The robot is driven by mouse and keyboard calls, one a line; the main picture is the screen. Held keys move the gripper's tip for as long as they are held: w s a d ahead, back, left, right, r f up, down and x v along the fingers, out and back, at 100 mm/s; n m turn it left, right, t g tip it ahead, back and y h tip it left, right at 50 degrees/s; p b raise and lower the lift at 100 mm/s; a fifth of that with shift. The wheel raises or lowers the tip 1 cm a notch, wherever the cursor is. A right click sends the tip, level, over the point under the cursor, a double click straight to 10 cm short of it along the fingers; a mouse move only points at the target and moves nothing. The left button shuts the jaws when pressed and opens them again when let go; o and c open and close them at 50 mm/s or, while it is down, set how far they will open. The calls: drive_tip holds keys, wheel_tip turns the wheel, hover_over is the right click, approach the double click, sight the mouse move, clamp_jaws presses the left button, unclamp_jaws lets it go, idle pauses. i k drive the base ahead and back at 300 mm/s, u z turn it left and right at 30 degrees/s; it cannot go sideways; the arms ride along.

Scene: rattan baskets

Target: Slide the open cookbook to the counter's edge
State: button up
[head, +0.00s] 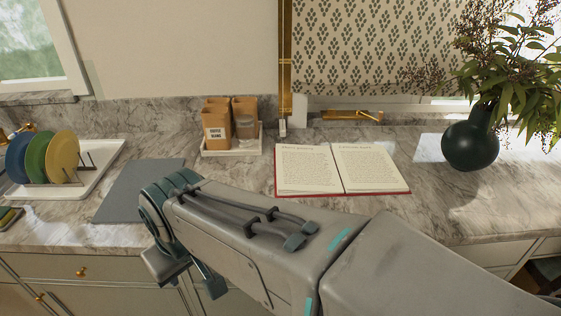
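The open cookbook (312,170) lies flat on the marble counter (430,205), with its red cover showing as a thin border around the cream pages. It lies back from the counter's front edge, and its near side is close above my arm in the picture. My arm crosses the foreground from the lower right to the left. My gripper (188,273) seems to be at the arm's left end, low in front of the counter's front edge and well left of the book. It is mostly hidden by the arm, so its opening cannot be made out. Nothing touches the book.
A grey board (138,190) lies left of the book, beside a white dish rack (92,180) with colored plates. A white tray (232,150) with brown canisters stands behind. A dark vase (470,145) with branches stands at right. Counter between book and vase is clear.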

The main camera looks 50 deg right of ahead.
sight(338, 169)
drive_tip(key=u, duration=0.15)
drive_tip(key=k, duration=0.85)
drive_tip(key=z, duration=1.65)
drive_tip(key=i, duration=1)
